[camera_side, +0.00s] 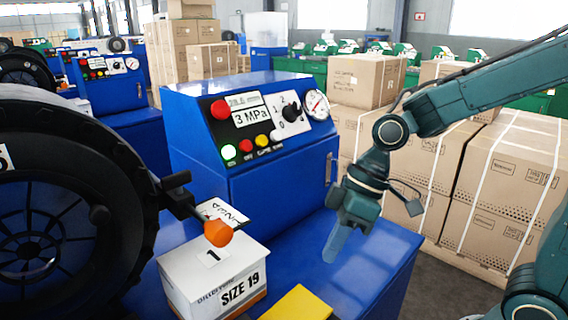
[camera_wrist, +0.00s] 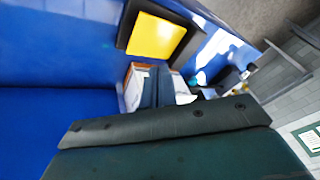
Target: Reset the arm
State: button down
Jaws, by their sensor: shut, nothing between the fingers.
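My gripper (camera_side: 337,243) hangs from the teal arm at the right of the side view, pointing down over the blue bench top. Its fingers are together with nothing between them, and it is clear of the boxes and the control panel. In the wrist view the fingers (camera_wrist: 157,88) show in front of a white box, and the dark teal wrist body fills the lower part. The fingertips' exact height above the bench is hard to tell.
A blue control box (camera_side: 245,130) with buttons and a gauge stands behind the bench. A white SIZE 19 box (camera_side: 200,285) and a yellow pad (camera_side: 297,305) lie at the front. A black crimper wheel with an orange-knobbed lever (camera_side: 218,233) is at left. Cartons (camera_side: 510,170) stack behind.

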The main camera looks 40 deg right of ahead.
jog(key=s+d+r+m+t+h, duration=0.4)
jog(key=s+d+r+m, duration=0.3)
jog(key=s+d, duration=0.4)
jog(key=shift+d+h, duration=0.2)
jog(key=shift+h, duration=0.2)
